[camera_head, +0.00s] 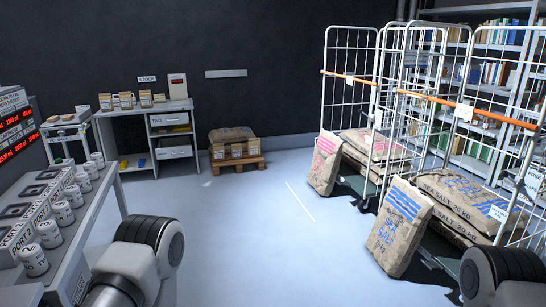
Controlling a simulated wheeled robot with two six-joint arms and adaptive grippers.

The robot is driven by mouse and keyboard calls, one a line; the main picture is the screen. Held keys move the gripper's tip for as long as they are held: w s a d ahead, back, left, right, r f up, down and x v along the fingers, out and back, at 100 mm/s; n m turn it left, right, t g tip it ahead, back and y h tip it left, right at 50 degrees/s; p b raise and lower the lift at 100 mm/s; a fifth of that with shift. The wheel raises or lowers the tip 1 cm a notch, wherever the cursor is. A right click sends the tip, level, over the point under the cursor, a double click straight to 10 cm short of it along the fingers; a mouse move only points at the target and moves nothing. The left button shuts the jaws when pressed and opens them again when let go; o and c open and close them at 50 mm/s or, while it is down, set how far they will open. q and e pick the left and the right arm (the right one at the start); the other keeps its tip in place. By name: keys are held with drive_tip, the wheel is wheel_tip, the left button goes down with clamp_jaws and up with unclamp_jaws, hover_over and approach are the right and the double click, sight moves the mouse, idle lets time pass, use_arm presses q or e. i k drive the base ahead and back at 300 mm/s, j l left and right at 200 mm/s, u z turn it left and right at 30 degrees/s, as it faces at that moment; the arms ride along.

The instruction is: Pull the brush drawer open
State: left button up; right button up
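A white shelf unit (190,104) stands against the back wall at the left, under a small STOCK sign (147,79). It holds two pale drawer-like fronts, an upper one (169,119) and a lower one (173,152). Both look closed. Their labels are too small to read surely, so I cannot tell which is the brush drawer. Parts of my arms show at the bottom left and bottom right, far from the unit. Neither gripper is in view.
A counter (100,205) with several white tubs runs along the left. A pallet (238,162) with sacks sits by the back wall. Wire roll cages (349,75) and salt sacks (398,227) fill the right. The blue-grey floor (250,235) between is clear.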

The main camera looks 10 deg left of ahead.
sight(165, 150)
drive_tip(key=i+j+u, duration=0.45)
drive_tip(key=i, duration=1.1)
drive_tip(key=i+l+u, duration=0.3)
drive_tip(key=i+u, duration=0.15)
drive_tip(key=i, duration=4.6)
drive_tip(key=i+z, duration=0.25)
drive_tip(key=i, duration=0.35)
drive_tip(key=i+j+z, duration=0.2)
drive_tip(key=i, duration=0.4)
